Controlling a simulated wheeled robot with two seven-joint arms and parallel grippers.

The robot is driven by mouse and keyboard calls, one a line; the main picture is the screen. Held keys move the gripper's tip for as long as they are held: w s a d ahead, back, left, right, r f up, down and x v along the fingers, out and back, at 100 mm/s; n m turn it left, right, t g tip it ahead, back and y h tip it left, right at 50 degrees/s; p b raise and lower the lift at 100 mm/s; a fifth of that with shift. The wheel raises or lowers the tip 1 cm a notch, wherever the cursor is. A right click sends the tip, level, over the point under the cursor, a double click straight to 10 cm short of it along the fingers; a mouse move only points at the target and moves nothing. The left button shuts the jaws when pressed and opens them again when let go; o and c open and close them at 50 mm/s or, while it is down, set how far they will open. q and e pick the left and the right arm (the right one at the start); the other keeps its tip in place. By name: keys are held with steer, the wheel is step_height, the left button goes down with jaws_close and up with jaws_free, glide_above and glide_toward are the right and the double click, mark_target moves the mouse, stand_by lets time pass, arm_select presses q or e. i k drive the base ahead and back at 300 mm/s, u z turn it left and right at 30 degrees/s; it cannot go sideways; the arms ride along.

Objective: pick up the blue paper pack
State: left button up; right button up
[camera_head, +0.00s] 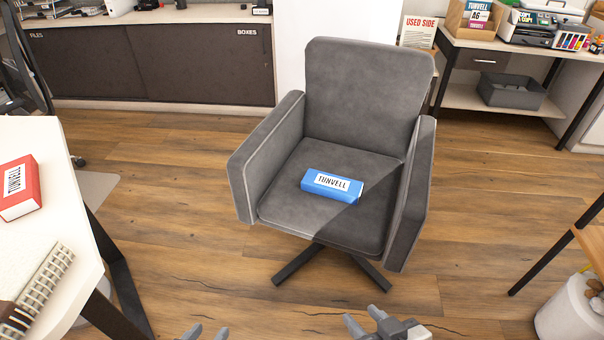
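The blue paper pack (332,186) has a white label reading TUNVELL and lies flat on the seat of a grey office chair (290,205). My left gripper (207,332) shows at the bottom edge, with two fingertips apart and nothing seen between them. My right gripper (363,318) is at the bottom, right of the left one, with its fingers apart and empty. Both grippers are in front of the chair, well away from the pack. Most of my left gripper is cut off by the picture edge.
The chair has a high back and an armrest (265,155) on each side; its front is open. A white bin (572,312) stands at lower right. Cabinets (150,62) line the back.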

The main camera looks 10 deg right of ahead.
mark_target(336, 187)
steer(key=z, duration=0.15)
steer(key=i, duration=0.8)
steer(key=z, duration=1)
steer(key=i, duration=0.3)
steer(key=z, duration=0.3)
